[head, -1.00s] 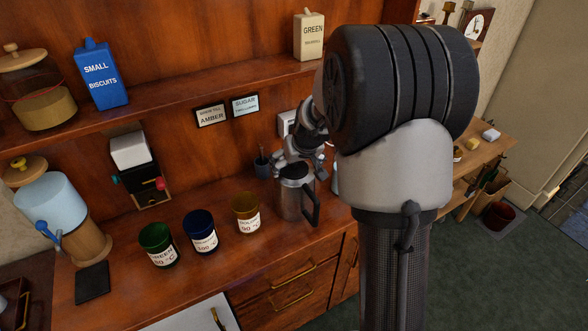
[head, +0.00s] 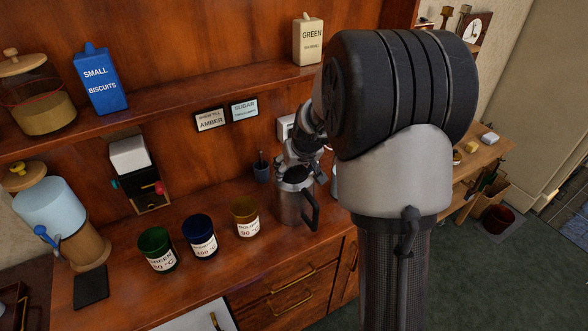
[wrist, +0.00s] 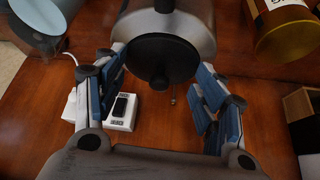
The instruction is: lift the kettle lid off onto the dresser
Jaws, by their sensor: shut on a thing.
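The steel kettle (head: 292,206) with its black handle stands on the wooden dresser (head: 255,255), to the right of the labelled cups. My gripper (head: 298,167) is directly above the kettle's top. The kettle's steel body (wrist: 185,28) shows just beyond the lid. Whether there is a gap between lid and kettle is hard to tell.
Green (head: 157,250), blue (head: 200,236) and amber (head: 245,216) cups stand left of the kettle. A white switch box (wrist: 113,112) is close to my fingers. The dresser front before the cups has bare wood.

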